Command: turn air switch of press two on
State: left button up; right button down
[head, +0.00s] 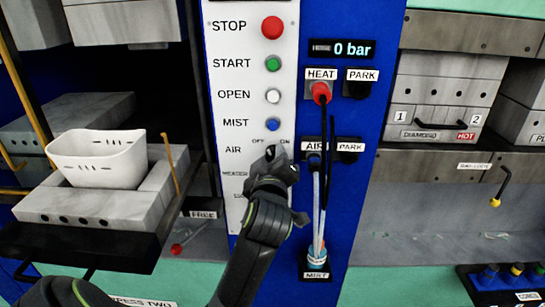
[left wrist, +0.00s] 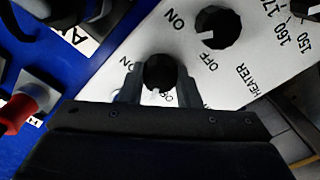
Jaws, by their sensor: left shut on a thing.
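The white control panel (head: 228,100) has STOP, START, OPEN, MIST, AIR and HEATER rows. My left gripper (head: 275,165) is at the AIR row and hides the air switch in the head view. In the left wrist view the black air switch knob (left wrist: 158,73) sits between the fingers of my left gripper (left wrist: 155,85), which is shut on it. A small light mark on the knob's lower edge faces partly covered lettering that looks like OFF. The black heater knob (left wrist: 214,27) is beside it, with ON and OFF labels. My right gripper is not in view.
A blue panel right of the switches carries a 0 bar display (head: 341,49), a red HEAT plug (head: 321,92) and hoses running down to a MIST socket (head: 316,268). A white basket (head: 97,158) stands on the left press block. A PRESS TWO label (head: 143,302) shows at the bottom.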

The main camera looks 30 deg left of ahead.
pick_arm(q)
jog(key=shift+r+m+p, duration=0.15)
jog(key=shift+m+p, duration=0.35)
jog(key=shift+m, duration=0.2)
jog(key=m+p, duration=0.3)
jog(key=m, duration=0.1)
jog(key=m+p, duration=0.2)
jog(key=m, duration=0.2)
jog(key=shift+m+p, duration=0.65)
jog(key=shift+m, duration=0.25)
jog(key=o, duration=1)
jog(key=shift+f, duration=0.2)
